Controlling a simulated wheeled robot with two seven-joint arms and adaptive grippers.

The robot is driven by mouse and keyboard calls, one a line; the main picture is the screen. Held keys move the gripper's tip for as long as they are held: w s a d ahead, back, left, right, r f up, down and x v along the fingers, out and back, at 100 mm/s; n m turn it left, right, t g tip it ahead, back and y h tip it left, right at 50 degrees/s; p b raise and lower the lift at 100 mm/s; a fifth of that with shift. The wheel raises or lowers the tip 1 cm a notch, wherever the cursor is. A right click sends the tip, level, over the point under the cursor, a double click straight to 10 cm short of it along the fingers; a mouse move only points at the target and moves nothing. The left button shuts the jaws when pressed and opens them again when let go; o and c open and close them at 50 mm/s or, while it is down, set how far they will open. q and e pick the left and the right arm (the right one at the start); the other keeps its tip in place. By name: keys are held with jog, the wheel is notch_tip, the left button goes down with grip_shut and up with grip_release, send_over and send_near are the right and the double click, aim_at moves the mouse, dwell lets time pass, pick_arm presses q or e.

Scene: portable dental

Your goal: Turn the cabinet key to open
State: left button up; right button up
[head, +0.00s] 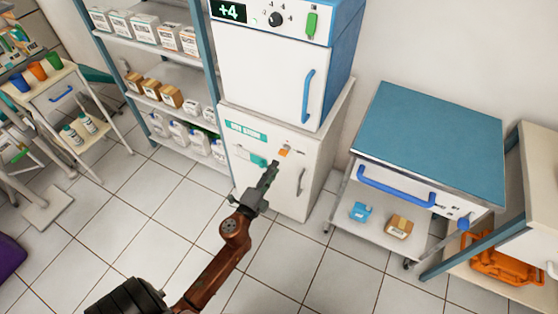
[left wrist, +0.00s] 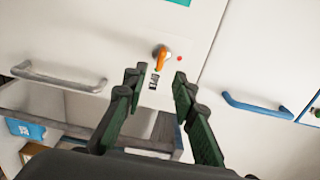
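The white cabinet (head: 262,190) stands under a white fridge-like unit. Its orange key (head: 285,151) is on the front, upper right of my left gripper (head: 268,172). In the left wrist view the orange key (left wrist: 161,57) sits in a round lock, with its long part pointing down. An "OPEN" label (left wrist: 154,81) is just below it and a red dot (left wrist: 180,59) to its right. My left gripper (left wrist: 156,80) is open and empty. Its two fingers are spread, and the key shows beyond and between their tips, apart from them. My right gripper is not in view.
The cabinet's grey handle (left wrist: 60,78) is left in the wrist view. A cart with a teal top (head: 430,130) and blue handle stands right of the cabinet. Shelves with boxes (head: 170,95) stand to its left. The tiled floor in front is clear.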

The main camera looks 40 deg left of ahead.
pick_arm(q)
jog(key=shift+v, duration=2.3)
